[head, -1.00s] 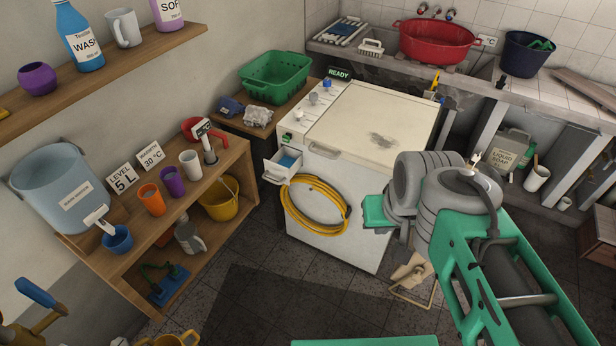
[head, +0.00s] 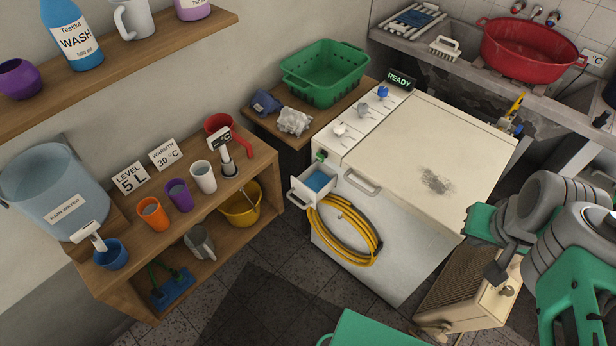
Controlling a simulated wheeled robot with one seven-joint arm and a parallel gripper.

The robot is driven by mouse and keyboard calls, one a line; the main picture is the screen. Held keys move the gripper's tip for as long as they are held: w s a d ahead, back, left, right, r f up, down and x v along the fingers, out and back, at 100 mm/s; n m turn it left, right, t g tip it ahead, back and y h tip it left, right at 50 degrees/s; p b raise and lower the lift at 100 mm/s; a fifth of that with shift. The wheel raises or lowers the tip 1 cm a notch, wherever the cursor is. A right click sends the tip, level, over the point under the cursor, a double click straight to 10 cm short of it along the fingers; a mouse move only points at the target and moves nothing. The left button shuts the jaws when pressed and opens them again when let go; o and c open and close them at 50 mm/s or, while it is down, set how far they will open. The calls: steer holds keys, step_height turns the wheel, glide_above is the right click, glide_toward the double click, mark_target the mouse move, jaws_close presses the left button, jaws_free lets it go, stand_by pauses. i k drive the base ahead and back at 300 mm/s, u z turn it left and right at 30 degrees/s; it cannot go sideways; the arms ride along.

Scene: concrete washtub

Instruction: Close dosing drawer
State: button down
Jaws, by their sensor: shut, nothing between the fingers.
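The dosing drawer (head: 305,190) is a small white box with a blue inside. It sticks out of the left end of the white washing machine's front (head: 375,235), under the control strip. It is pulled open, with a handle on its outer face. My gripper (head: 497,271) is at the right, in front of the machine's right side, well apart from the drawer. It is small and dark here, shut and empty, and partly hidden by my arm.
A yellow hose (head: 345,245) hangs coiled on the machine front just below the drawer. A wooden shelf unit (head: 115,285) with cups stands left of the drawer.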

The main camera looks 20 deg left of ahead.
mark_target(317, 182)
steer(key=u, duration=0.1)
steer(key=i, duration=0.35)
steer(key=u, duration=3.8)
steer(key=i, duration=0.5)
steer(key=z, duration=0.1)
